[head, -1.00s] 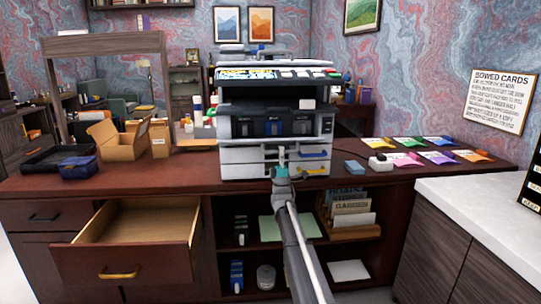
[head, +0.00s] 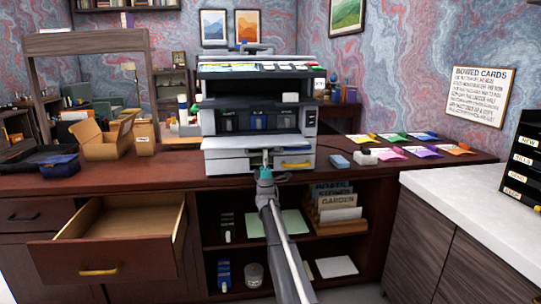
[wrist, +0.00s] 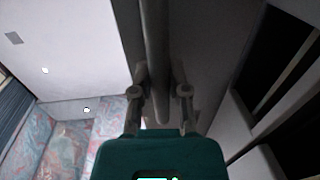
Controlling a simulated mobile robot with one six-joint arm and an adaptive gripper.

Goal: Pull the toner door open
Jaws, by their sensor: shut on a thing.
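The printer (head: 210,162) stands on the desk in the head view. Its dark front bay shows several toner cartridges (head: 257,122), one of them blue. A pale panel (head: 230,143), possibly the toner door, lies below the bay; I cannot tell how far it is open. My gripper (head: 265,158) is low in front of the printer, right of its middle. In the wrist view my gripper (wrist: 160,100) has its fingers on either side of a grey bar (wrist: 154,55), which looks like a handle. It is shut on this bar. The gripper hides part of the lower front.
A lower tray with a yellow handle (head: 297,164) is right of my gripper. An open wooden drawer (head: 115,240) juts out at front left. A white counter (head: 465,185) stands at right.

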